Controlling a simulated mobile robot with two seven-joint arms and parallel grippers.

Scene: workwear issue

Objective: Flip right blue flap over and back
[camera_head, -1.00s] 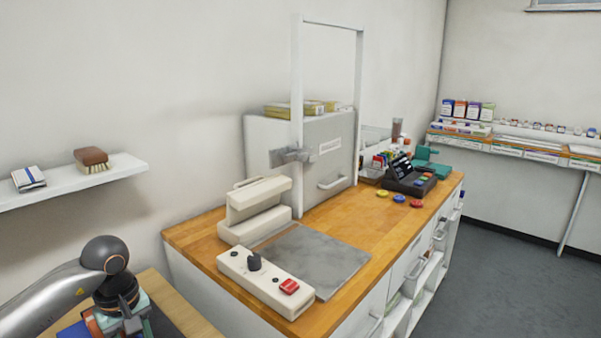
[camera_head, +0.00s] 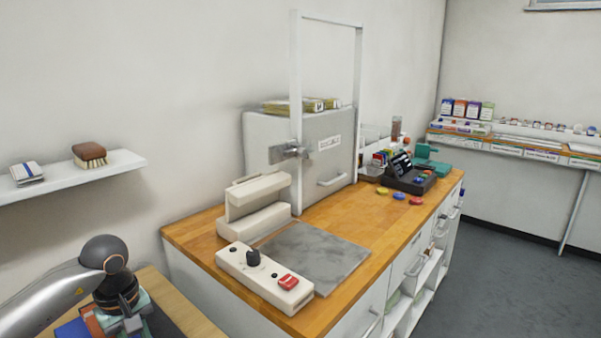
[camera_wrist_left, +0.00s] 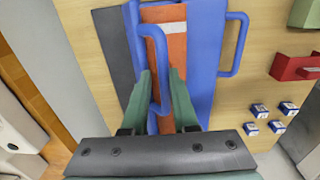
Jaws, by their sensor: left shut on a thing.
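My left gripper (camera_wrist_left: 163,85) has green fingers on either side of a blue loop handle (camera_wrist_left: 162,60) in the left wrist view and is shut on it. This handle joins a narrow blue flap edge (camera_wrist_left: 133,45) beside an orange-red panel (camera_wrist_left: 176,50) with a pale band. A wider blue flap (camera_wrist_left: 206,50) lies to the right, with its own loop handle (camera_wrist_left: 239,45) free. I cannot tell which flap the task calls right. In the head view my left wrist is at the bottom left, hiding most of the blue piece (camera_head: 74,328). My right gripper is out of view.
The flaps rest on a light wooden surface. A red bracket (camera_wrist_left: 293,67) and several small blue-and-white boxes (camera_wrist_left: 259,110) lie to the right. In the head view, a wooden counter (camera_head: 385,240) with a beige device (camera_head: 264,278) stands nearby, and a wall shelf (camera_head: 75,182) hangs above my arm.

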